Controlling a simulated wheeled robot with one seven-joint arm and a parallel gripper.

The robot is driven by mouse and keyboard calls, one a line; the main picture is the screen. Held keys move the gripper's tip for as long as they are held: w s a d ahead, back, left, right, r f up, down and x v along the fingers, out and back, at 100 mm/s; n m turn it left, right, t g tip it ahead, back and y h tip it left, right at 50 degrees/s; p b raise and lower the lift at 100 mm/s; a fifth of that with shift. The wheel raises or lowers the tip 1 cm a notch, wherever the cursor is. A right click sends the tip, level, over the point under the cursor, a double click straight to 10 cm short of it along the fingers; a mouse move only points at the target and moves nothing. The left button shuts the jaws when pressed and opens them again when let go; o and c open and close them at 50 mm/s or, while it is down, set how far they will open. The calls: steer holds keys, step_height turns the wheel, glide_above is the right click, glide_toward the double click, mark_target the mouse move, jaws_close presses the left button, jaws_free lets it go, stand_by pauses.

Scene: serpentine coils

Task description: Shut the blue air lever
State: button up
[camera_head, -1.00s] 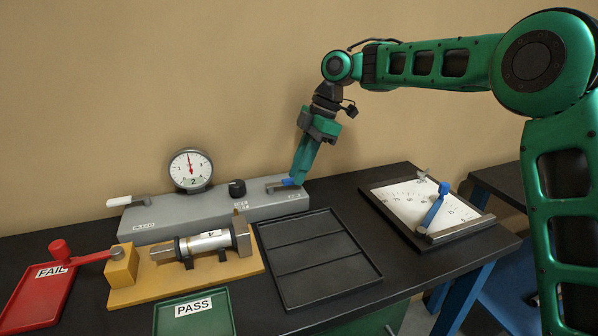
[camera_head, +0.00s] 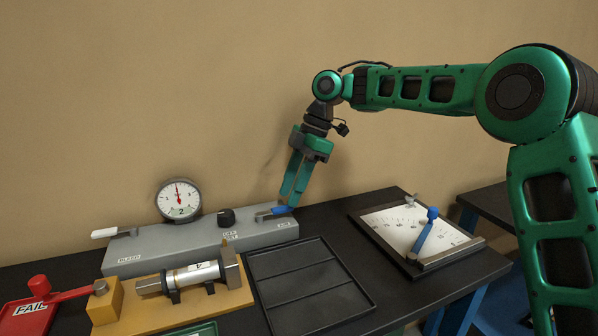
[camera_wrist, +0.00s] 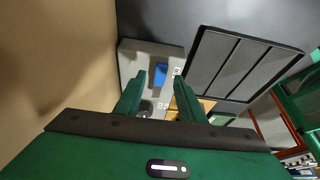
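The blue air lever (camera_head: 272,211) sits at the right end of the grey air panel (camera_head: 200,239) in the head view. It lies roughly along the panel's length on a metal pivot. My gripper (camera_head: 288,202) is open and points down at the lever's right end. In the wrist view the blue lever (camera_wrist: 160,73) shows in the gap between the two fingertips of my gripper (camera_wrist: 160,78). I cannot tell whether the fingertips are level with the lever or still above it, or whether they touch it.
The panel also carries a gauge (camera_head: 178,200), a black knob (camera_head: 226,217) and a white-handled lever (camera_head: 112,233). In front are a yellow fixture (camera_head: 150,312) holding a cylinder (camera_head: 192,275) and an empty dark tray (camera_head: 350,303). A scale board (camera_head: 385,226) with a blue arm stands right. The wall is close behind.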

steer(key=v, duration=0.8)
steer(key=shift+r, duration=0.2)
steer(key=shift+d, duration=0.2)
